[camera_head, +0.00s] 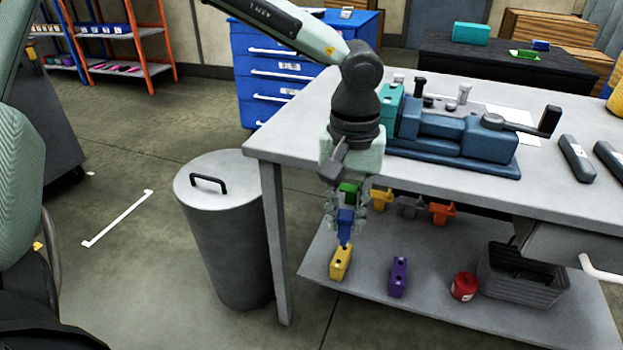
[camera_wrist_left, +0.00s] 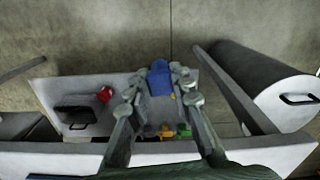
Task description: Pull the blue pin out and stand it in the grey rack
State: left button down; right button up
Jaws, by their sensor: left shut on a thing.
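My left gripper (camera_head: 347,212) reaches down past the table's front edge and is shut on the blue pin (camera_head: 345,224). The pin is roughly upright, and its narrow lower end meets the top of a yellow block (camera_head: 340,264) in the head view. I cannot tell whether the tip is in the block or just above it. The blue pin also shows between the fingers in the left wrist view (camera_wrist_left: 159,80). A small grey holder (camera_head: 410,207) sits below the table edge; I cannot tell whether it is the grey rack. My right gripper is not in view.
Yellow (camera_head: 380,196) and orange (camera_head: 441,212) holders flank the grey one. On the lower shelf (camera_head: 365,288) stand a purple block (camera_head: 398,276), a red can (camera_head: 464,286) and a dark basket (camera_head: 522,277). A bin (camera_head: 222,225) stands left of the table leg.

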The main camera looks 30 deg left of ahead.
pick_arm(q)
notch_tip(320, 180, down, 4)
jog(key=w+d+f+m, duration=0.1)
jog(key=w+d+m, duration=0.1)
jog(key=w+m, duration=0.15)
jog(key=a+r+n, duration=0.2)
jog(key=a+r, duration=0.1)
jog(key=a, duration=0.8)
jog(key=a+r+n, duration=0.2)
jog(key=a+r, duration=0.2)
jog(key=a, duration=0.7)
jog(key=s+a+f+n, duration=0.2)
jog(key=s+a+f, duration=0.3)
jog(key=s+a, duration=0.1)
jog(key=shift+s+f, duration=0.25)
jog(key=shift+s, duration=0.65)
